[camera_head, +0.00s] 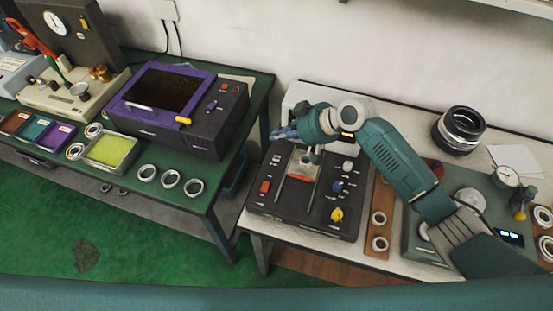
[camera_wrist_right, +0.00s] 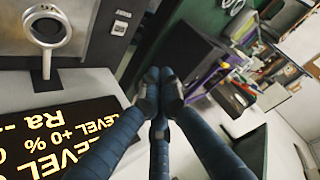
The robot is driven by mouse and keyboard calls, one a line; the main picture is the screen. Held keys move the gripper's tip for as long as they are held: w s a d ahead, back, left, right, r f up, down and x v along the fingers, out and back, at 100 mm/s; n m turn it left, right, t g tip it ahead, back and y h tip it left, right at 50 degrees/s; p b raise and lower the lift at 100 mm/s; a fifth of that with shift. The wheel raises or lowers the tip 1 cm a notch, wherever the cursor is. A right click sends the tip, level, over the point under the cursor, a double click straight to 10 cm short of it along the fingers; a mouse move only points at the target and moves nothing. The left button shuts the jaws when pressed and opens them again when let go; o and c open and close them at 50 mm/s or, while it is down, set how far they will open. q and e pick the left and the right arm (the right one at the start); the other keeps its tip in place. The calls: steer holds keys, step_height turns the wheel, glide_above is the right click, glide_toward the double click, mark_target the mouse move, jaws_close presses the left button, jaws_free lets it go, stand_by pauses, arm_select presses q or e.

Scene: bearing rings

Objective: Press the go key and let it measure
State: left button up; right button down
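A black measuring unit (camera_head: 300,218) stands on the white right-hand table. Its top has a red key (camera_head: 265,186), a yellow knob (camera_head: 337,214), a blue knob (camera_head: 337,186) and a central slot with an orange-red strip. Its labels are too small to read, so I cannot tell which key is go. My right gripper (camera_head: 284,133) reaches over the unit's back, pointing left. In the right wrist view its fingers (camera_wrist_right: 156,85) meet with nothing between them. A black display (camera_wrist_right: 70,140) there reads "LEVEL +0 %" and "Ra --". A ring (camera_wrist_right: 48,27) stands upright on a holder.
A wooden strip with rings (camera_head: 380,243) lies right of the unit. A dark ring stack (camera_head: 460,128) and a dial gauge (camera_head: 506,176) are farther right. A purple-framed machine (camera_head: 170,100) and loose rings (camera_head: 170,180) occupy the green left table. A gap separates the tables.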

steer(key=b, duration=0.5)
glide_above(278, 159)
step_height(278, 159, down, 6)
steer(key=shift+d+f, duration=0.1)
steer(key=shift+f, duration=0.6)
steer(key=shift+f+b, duration=0.15)
steer(key=shift+b, duration=0.2)
steer(key=shift+f, duration=0.3)
steer(key=shift+f+b, duration=0.35)
stand_by(0.9)
steer(key=shift+r, duration=0.15)
steer(key=shift+r+p, duration=0.6)
steer(key=shift+p, duration=0.1)
